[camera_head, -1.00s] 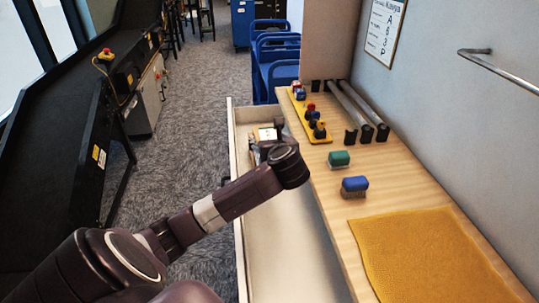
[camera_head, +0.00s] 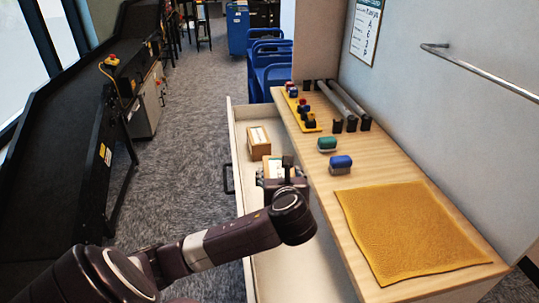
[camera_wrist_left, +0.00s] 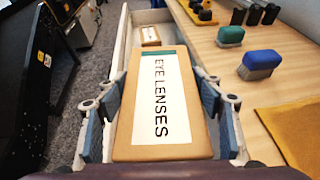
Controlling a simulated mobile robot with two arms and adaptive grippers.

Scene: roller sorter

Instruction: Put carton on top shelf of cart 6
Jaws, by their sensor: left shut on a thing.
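My left gripper (camera_head: 280,183) is shut on a brown carton (camera_head: 270,166) over the open drawer, beside the wooden worktop. In the left wrist view the carton (camera_wrist_left: 160,100) has a white label reading "EYE LENSES" with a teal strip. The left gripper's blue-grey pads (camera_wrist_left: 150,125) flank its sides. A second, similar carton (camera_head: 258,142) lies at the far end of the drawer and also shows in the wrist view (camera_wrist_left: 150,36). Blue carts (camera_head: 268,65) stand beyond the worktop; I cannot read which is cart 6. My right gripper is not in view.
The open drawer (camera_head: 238,160) runs along the worktop (camera_head: 325,200). On the worktop are green (camera_head: 327,144) and blue (camera_head: 340,164) brushes, a yellow rack, grey rollers and a yellow mat (camera_head: 410,230). A black conveyor (camera_head: 60,150) is at left; carpet between is clear.

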